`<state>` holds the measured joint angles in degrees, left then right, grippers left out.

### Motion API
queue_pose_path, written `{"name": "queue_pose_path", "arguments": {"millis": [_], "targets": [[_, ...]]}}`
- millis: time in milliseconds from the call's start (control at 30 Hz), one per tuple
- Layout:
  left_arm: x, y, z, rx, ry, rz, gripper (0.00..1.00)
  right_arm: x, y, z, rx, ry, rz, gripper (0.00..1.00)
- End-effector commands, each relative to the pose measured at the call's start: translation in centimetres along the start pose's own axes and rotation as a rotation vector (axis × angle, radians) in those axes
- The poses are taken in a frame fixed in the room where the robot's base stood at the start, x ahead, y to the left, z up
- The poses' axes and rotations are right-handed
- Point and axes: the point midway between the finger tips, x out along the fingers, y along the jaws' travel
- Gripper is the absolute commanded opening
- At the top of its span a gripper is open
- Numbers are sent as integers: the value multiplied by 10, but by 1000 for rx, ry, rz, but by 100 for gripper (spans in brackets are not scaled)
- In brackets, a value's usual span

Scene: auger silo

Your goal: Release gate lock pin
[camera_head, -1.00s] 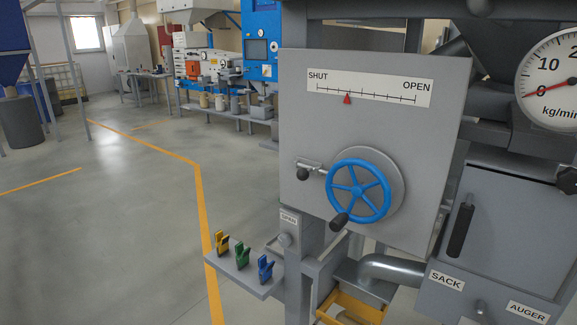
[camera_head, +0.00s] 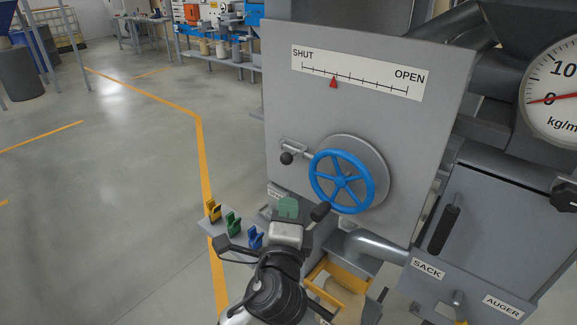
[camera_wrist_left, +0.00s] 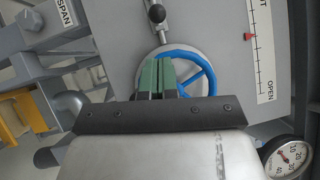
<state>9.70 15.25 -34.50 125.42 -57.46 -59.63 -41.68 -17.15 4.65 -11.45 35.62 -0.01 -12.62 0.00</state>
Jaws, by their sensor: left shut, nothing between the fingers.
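The gate lock pin (camera_head: 287,158) is a black ball knob on a short silver rod, to the left of the blue handwheel (camera_head: 318,184) on the grey gate panel. Its rod reaches toward the wheel's hub plate. In the left wrist view the pin's knob (camera_wrist_left: 157,13) is at the top centre, beyond my fingers. My left gripper (camera_head: 288,207) is shut and empty, below the pin and in front of the panel's lower edge. Its green fingers (camera_wrist_left: 157,75) overlap the wheel (camera_wrist_left: 200,72) in the wrist view, apart from the pin. My right gripper is not in view.
The red pointer (camera_head: 333,83) stands between SHUT and OPEN, nearer SHUT. The wheel's black crank handle (camera_head: 320,212) is close beside my left fingers. A small shelf with yellow, green and blue clips (camera_head: 255,237) is at the lower left. Open floor lies left.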

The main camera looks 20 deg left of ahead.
Motion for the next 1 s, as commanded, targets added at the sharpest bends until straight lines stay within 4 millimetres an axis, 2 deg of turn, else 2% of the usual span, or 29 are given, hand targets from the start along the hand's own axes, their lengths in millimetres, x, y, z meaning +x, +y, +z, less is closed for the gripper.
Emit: {"name": "queue_pose_path", "arguments": {"millis": [133,367,800,1000], "targets": [[0,1,0,0,1,1,0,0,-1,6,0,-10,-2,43],[8,0,0,0,1,2,0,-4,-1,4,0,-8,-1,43],[82,-2,0,1,1,3,0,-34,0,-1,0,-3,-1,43],[98,1,-1,0,2,3,0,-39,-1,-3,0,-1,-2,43]]}}
